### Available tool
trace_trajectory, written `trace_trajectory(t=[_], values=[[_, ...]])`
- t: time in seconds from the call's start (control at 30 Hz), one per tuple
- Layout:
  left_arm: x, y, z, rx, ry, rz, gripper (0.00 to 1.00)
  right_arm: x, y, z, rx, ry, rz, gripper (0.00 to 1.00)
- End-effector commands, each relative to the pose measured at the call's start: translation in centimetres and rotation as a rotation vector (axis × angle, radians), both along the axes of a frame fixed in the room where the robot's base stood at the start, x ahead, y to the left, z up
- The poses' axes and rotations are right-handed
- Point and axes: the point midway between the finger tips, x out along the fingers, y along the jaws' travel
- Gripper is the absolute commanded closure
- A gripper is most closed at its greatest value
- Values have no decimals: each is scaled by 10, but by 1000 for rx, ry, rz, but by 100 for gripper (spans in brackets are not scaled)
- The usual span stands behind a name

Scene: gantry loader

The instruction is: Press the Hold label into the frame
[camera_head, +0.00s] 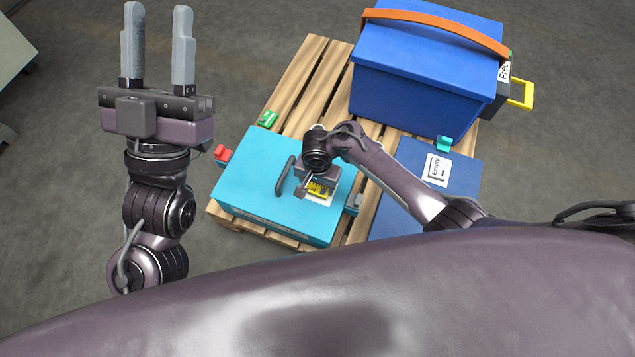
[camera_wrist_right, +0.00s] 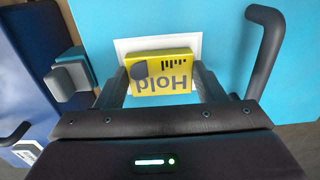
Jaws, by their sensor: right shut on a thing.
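The yellow Hold label (camera_wrist_right: 163,72) is between the fingers of my right gripper (camera_wrist_right: 162,82), which is shut on it. In the right wrist view it lies over a white frame (camera_wrist_right: 125,47) on a cyan case; the frame's edge shows above and beside it. I cannot tell whether the label touches the frame or is a little above it. In the head view the label (camera_head: 318,189) shows partly beneath my right gripper (camera_head: 312,186). My left gripper (camera_head: 158,42) is raised at the left, its fingers wide apart and empty.
The cyan case (camera_head: 245,180) with a dark handle lies on a wooden pallet (camera_head: 290,85). A blue case with an Empty label (camera_head: 437,168) lies to its right. A large blue box (camera_head: 425,75) with an orange strap stands behind.

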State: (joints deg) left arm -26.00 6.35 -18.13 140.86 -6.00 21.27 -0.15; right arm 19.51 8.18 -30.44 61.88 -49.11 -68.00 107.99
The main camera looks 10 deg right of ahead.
Motion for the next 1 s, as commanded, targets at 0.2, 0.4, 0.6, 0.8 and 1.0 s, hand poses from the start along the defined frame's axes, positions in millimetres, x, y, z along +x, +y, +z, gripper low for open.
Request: trace_trajectory(t=[0.2,0.4,0.6,0.8,1.0], values=[[0,0,0,0,0,0,61,0,0,-6,1,1,0,59],[0,0,0,0,0,0,61,0,0,-7,0,0,0,59],[0,0,0,0,0,0,61,0,0,-7,0,0,0,24],[0,0,0,0,0,0,61,0,0,-7,0,0,0,12],[0,0,0,0,0,0,61,0,0,-7,0,0,0,0]])
